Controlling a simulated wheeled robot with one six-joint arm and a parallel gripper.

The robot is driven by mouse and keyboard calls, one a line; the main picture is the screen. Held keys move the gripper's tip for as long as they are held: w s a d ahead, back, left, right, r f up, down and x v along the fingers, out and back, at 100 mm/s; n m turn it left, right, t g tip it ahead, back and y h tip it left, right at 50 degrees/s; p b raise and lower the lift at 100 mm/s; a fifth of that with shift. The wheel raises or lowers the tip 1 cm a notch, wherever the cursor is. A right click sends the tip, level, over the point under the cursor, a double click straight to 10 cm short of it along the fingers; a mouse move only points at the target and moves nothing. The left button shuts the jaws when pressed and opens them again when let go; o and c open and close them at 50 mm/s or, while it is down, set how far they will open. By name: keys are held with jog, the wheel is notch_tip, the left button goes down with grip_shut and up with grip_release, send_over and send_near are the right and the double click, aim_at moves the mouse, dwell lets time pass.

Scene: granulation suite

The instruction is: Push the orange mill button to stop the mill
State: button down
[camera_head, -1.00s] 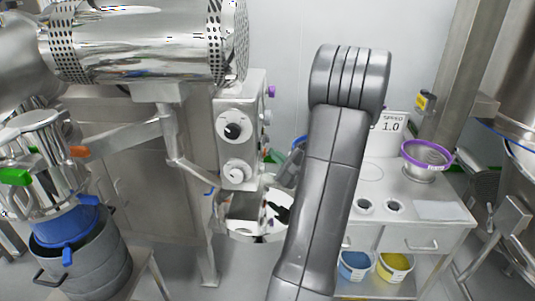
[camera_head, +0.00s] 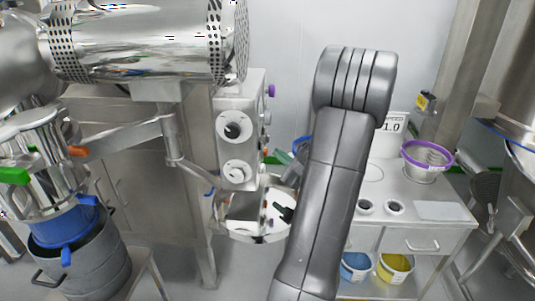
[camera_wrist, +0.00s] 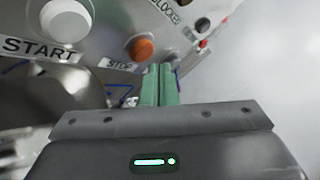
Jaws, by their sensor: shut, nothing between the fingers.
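In the wrist view an orange round button (camera_wrist: 141,48) sits on a grey panel, above a STOP label (camera_wrist: 119,65). A larger white button (camera_wrist: 66,20) is to its left, above a START label (camera_wrist: 44,49). My gripper (camera_wrist: 161,70) has green fingers held together with nothing between them. Its tips appear just below and right of the orange button in the picture; I cannot tell whether they touch the panel. In the head view my arm hides most of my gripper, and the orange button cannot be made out.
In the head view a control box (camera_head: 238,150) with round dials stands left of my arm, below a large steel drum (camera_head: 150,45). A table (camera_head: 432,222) with a purple-rimmed sieve (camera_head: 427,157) stands to the right. Other dark and red fittings lie right of the orange button in the wrist view.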

jog(key=d, duration=0.5)
jog(key=shift+b, duration=0.4)
dwell(0.5)
jog(key=p, duration=0.2)
jog(key=a+p, duration=0.1)
jog(key=p, duration=0.1)
jog(key=shift+a+r+p, duration=0.15)
jog(key=shift+r+p, duration=0.1)
jog(key=shift+p, duration=0.05)
jog(key=d, duration=0.1)
jog(key=d+b, duration=0.1)
jog(key=d, duration=0.1)
jog(key=d+b, duration=0.1)
jog(key=d, duration=0.1)
jog(key=shift+d+f, duration=0.1)
jog(key=shift+f, duration=0.15)
